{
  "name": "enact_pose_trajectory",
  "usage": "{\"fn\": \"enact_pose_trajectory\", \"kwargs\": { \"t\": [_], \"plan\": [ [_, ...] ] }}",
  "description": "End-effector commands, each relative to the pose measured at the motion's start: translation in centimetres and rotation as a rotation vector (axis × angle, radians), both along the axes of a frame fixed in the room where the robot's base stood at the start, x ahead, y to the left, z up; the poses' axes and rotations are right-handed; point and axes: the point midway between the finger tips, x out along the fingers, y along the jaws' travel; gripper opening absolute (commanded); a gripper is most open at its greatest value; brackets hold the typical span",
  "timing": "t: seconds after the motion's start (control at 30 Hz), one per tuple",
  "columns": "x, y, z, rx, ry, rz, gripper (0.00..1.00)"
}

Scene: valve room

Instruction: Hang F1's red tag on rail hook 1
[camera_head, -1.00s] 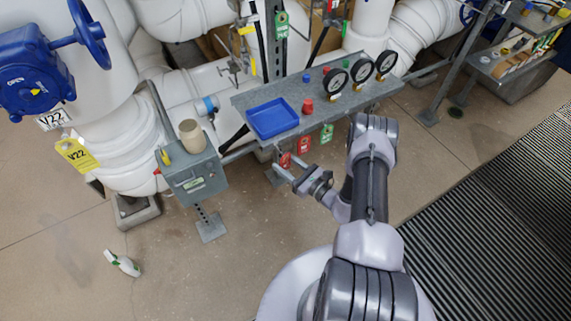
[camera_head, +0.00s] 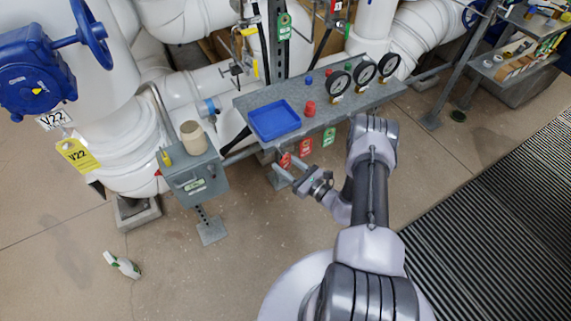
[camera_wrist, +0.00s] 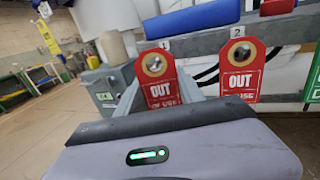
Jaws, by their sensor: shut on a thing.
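A red "OUT OF USE" tag (camera_wrist: 158,85) with a ringed hole is at the rail (camera_wrist: 205,38) by the number 1 in the wrist view. My gripper (camera_wrist: 160,100) is shut on this tag, its lower part hidden by my gripper body. In the head view the tag (camera_head: 285,161) shows small at my gripper tips (camera_head: 284,170), below the shelf's front edge. A peg shows in the tag's hole, but I cannot tell whether the tag rests on it. A second red tag (camera_wrist: 240,70) hangs by number 2, right of and apart from my fingers.
A green tag (camera_head: 328,137) hangs further right on the rail. The shelf (camera_head: 350,103) above carries a blue tray (camera_head: 273,120), a red knob (camera_head: 309,109) and several gauges. A grey box (camera_head: 196,177) with a beige cup (camera_head: 193,138) stands left.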

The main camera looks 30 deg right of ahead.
Motion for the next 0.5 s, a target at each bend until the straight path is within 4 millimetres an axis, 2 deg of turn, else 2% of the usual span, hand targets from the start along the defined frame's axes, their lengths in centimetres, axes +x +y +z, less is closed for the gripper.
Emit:
{"fn": "enact_pose_trajectory", "kwargs": {
  "t": [0.27,0.5],
  "plan": [
    [0.2,0.0,0.0,-0.001,0.000,0.000,0.19],
    [1.2,0.1,-0.1,0.000,0.000,0.001,0.19]
  ]
}}
